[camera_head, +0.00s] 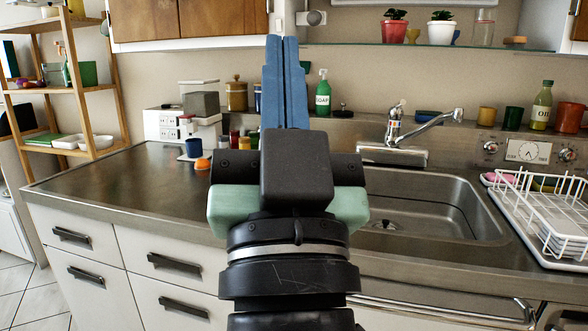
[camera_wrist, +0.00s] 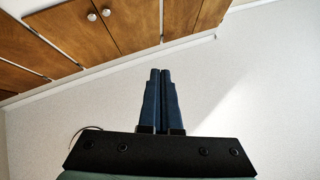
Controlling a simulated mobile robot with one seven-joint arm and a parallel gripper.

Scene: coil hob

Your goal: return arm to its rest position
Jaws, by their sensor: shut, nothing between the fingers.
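My gripper (camera_head: 283,42) stands upright in the middle of the head view, with its blue fingers pressed together and nothing between them. It is raised in front of the counter and sink, and its tips overlap the wall and shelf edge in the picture. In the wrist view my gripper (camera_wrist: 160,73) also shows shut and empty, with a plain pale surface behind it and brown cabinet doors (camera_wrist: 110,22) at the upper left. My arm hides part of the counter and the left part of the sink.
A steel sink (camera_head: 440,205) with a tap (camera_head: 420,122) lies right of my arm. A white dish rack (camera_head: 548,212) stands far right. The counter (camera_head: 110,180) is mostly clear at left. A coffee machine (camera_head: 170,125) stands behind. A wooden shelf unit (camera_head: 85,85) is far left.

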